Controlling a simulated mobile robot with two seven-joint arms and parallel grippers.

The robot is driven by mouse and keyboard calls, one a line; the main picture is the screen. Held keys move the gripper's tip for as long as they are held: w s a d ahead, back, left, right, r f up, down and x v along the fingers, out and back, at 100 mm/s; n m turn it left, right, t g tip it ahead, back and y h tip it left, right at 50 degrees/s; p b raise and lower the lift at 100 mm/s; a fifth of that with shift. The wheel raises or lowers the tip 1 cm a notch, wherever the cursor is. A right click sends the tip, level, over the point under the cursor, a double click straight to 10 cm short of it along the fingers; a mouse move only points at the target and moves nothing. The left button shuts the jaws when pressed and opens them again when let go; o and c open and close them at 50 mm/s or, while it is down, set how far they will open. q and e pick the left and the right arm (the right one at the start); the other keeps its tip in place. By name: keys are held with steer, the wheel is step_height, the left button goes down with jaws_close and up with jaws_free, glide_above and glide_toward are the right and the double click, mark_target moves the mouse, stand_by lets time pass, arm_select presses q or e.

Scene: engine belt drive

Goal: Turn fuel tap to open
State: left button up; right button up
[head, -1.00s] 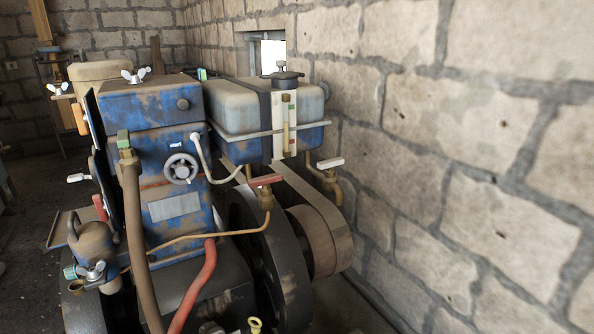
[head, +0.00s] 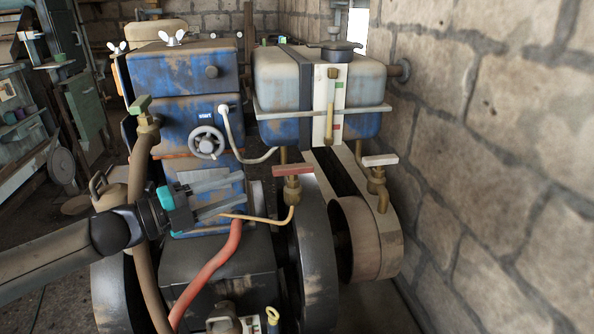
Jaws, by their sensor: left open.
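A brass tap with a red lever (head: 292,171) stands on the thin copper pipe (head: 268,219) below the blue and grey tank (head: 285,85). Its lever lies roughly level, across the body. A second brass tap with a pale lever (head: 380,161) sits to its right, nearer the wall. I cannot tell from labels which is the fuel tap. My left gripper (head: 243,193) is open and empty in front of the blue engine block, its fingers pointing right, left of the red-lever tap and apart from it. My right gripper is not in view.
A red hose (head: 208,268), a dark flywheel (head: 312,235) and a belt pulley (head: 362,238) lie around the taps. The stone wall (head: 500,170) closes the right side.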

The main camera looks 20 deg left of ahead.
mark_target(280, 173)
arm_select(q)
steer(key=b+x, duration=0.2)
steer(key=x, duration=0.3)
steer(key=shift+w+d+b, duration=0.15)
steer(key=shift+w+b, duration=0.2)
steer(key=shift+w+d, duration=0.2)
steer(key=shift+w, duration=0.25)
steer(key=shift+x, duration=0.9)
steer(key=shift+w+d, duration=0.35)
steer(key=shift+w, duration=0.3)
steer(key=shift+x, duration=1.1)
steer(key=shift+w+d, duration=0.25)
steer(key=shift+w, duration=0.15)
steer(key=shift+w+d, duration=0.2)
steer(key=shift+w, duration=0.05)
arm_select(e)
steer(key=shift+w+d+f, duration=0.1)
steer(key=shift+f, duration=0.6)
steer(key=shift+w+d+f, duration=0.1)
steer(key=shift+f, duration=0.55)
